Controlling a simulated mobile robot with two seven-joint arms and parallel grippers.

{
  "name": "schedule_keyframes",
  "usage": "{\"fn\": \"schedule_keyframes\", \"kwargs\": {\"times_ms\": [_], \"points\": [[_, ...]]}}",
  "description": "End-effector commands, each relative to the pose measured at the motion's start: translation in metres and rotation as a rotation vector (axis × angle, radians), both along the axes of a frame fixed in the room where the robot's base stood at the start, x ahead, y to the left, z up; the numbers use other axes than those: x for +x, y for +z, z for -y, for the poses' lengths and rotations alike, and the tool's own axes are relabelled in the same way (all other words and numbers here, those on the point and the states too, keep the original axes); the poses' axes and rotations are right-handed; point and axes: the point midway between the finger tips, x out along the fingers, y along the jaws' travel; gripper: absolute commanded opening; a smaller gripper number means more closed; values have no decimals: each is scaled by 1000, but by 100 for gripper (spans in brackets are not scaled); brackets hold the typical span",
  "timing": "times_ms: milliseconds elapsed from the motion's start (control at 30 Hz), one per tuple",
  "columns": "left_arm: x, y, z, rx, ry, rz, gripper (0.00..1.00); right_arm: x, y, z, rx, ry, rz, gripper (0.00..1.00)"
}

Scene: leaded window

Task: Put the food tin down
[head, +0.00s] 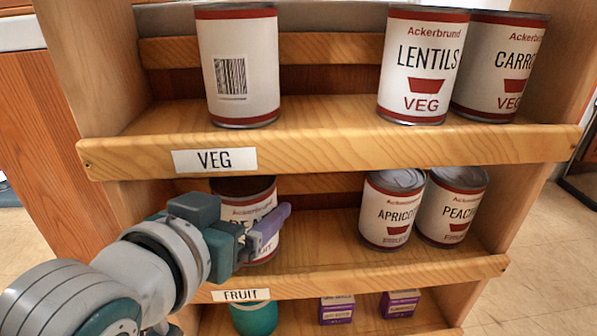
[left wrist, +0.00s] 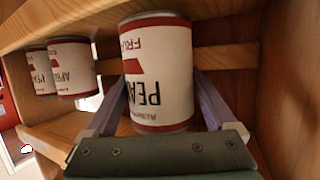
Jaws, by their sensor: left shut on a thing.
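The food tin (head: 263,200), white with dark red bands and a label starting "PE", is in the left part of the FRUIT shelf (head: 330,245). In the left wrist view the tin (left wrist: 158,70) appears upside down, its label reading "PEA" and "FRUIT". My left gripper (head: 262,232) is shut on it, with a purple finger on either side. The gripper hides part of the tin in the head view. I cannot tell whether its base touches the shelf board. My right gripper is not in view.
An apricot tin (head: 390,210) and a peach tin (head: 452,207) stand at the right of the FRUIT shelf, with free room between. The VEG shelf (head: 330,145) above holds a lentils tin (head: 420,65), a carrot tin (head: 500,65) and a barcoded tin (head: 237,65). Purple boxes (head: 337,310) stand below.

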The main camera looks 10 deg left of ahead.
Motion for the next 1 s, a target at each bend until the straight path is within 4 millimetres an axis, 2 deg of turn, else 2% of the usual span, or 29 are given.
{"fn": "schedule_keyframes", "kwargs": {"times_ms": [33,133,200,633,667,767,1000], "points": [[11,-1,1,-1,-1,10,0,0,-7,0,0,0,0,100],[23,-4,3,-1,-1,7,0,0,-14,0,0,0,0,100],[21,-15,3,0,0,3,0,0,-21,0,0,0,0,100],[20,-17,3,-1,0,6,0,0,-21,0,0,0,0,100],[20,-19,2,0,0,1,91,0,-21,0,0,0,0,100],[20,-18,2,0,0,1,100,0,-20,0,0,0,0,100],[20,-17,2,0,0,1,100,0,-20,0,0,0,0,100]]}}
